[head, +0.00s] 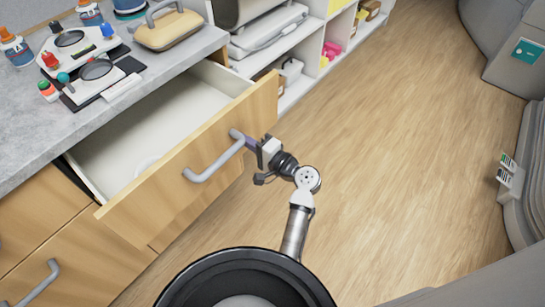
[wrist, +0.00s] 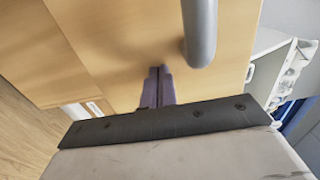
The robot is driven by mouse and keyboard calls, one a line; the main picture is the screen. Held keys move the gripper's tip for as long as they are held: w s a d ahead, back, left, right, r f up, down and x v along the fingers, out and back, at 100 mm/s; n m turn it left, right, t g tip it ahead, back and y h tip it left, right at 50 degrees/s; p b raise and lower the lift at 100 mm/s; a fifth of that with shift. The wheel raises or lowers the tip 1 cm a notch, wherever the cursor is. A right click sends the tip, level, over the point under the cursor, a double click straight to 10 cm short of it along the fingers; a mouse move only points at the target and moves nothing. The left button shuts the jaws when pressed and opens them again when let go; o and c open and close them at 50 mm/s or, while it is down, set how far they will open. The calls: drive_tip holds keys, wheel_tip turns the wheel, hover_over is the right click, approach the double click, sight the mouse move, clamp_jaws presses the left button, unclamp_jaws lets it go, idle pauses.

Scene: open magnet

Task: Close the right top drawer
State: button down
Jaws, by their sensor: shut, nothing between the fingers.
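The top drawer (head: 205,165) stands pulled far out of the wooden cabinet below the grey counter. Its light wooden front carries a grey bar handle (head: 215,160), and its white inside looks mostly bare, with a small pale round shape near the front. My gripper (head: 252,144) is at the front's outer face, near the far end of the handle. In the wrist view the purple fingers (wrist: 158,86) are together, pointing at the wooden front (wrist: 120,40) beside the grey handle (wrist: 199,30). I cannot tell whether the fingertips touch the wood.
The counter (head: 45,125) holds several bottles, dark trays with dishes and a tan case (head: 168,30). White shelves (head: 285,45) stand beyond the drawer. Another closed drawer with a handle (head: 40,283) is at lower left. The wooden floor (head: 420,130) to the right is clear.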

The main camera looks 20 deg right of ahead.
drive_tip(key=b+x, duration=0.4)
drive_tip(key=x, duration=1.9)
drive_tip(key=shift+f, duration=0.1)
drive_tip(key=shift+w+a, duration=0.1)
drive_tip(key=shift+w, duration=0.05)
drive_tip(key=shift+r, duration=0.3)
drive_tip(key=shift+w+a+r, duration=0.1)
drive_tip(key=shift+a, duration=0.05)
